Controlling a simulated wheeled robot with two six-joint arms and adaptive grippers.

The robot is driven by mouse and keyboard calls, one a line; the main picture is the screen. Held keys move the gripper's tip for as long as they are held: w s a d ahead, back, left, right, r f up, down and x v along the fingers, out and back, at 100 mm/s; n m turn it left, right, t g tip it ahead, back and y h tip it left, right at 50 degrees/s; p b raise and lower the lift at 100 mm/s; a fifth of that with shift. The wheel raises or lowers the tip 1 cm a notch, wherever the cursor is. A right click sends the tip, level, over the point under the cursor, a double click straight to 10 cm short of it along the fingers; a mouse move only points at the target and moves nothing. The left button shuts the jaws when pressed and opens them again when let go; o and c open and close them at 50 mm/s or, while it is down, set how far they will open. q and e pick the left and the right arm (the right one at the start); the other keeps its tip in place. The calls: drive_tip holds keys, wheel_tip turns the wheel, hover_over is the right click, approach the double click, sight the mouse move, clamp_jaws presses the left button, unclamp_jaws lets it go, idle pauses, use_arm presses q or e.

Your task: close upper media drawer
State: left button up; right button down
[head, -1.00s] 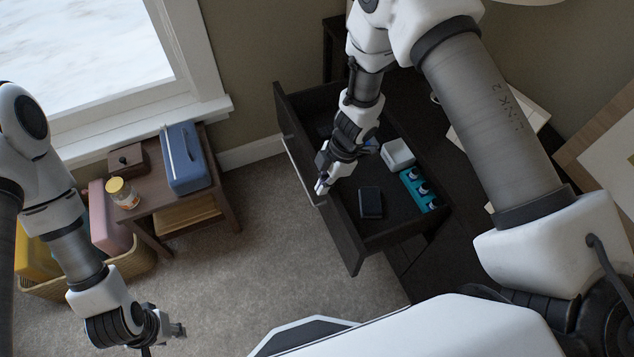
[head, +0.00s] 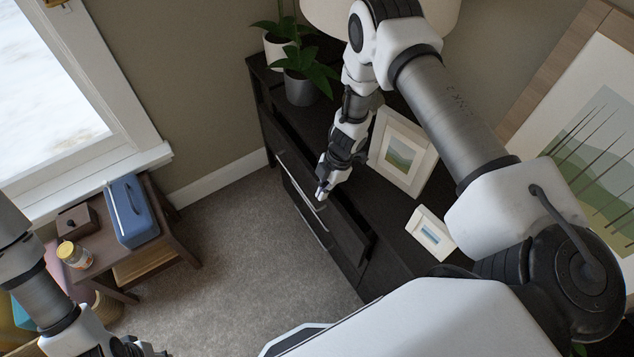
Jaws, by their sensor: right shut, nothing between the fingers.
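The dark media cabinet (head: 365,283) stands in the middle of the head view. Its upper drawer (head: 347,232) sticks out a little, with a narrow dark gap behind its front, and its contents are hidden. A pale bar handle (head: 295,180) runs along the drawer front. My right gripper (head: 321,194) is shut and empty at the drawer front, close to the handle; I cannot tell whether it touches. My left gripper (head: 142,348) is at the bottom left edge, partly cut off, far from the cabinet. Its fingers are not clear.
Potted plants (head: 300,88), a large picture frame (head: 404,150) and a small frame (head: 431,232) stand on the cabinet top. A side table (head: 168,240) holds a blue box (head: 133,211), a jar (head: 74,255) and a small brown box (head: 77,221). The carpet (head: 245,245) between is clear.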

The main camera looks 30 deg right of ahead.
drive_tip(key=shift+d, duration=0.3)
drive_tip(key=shift+a, duration=0.15)
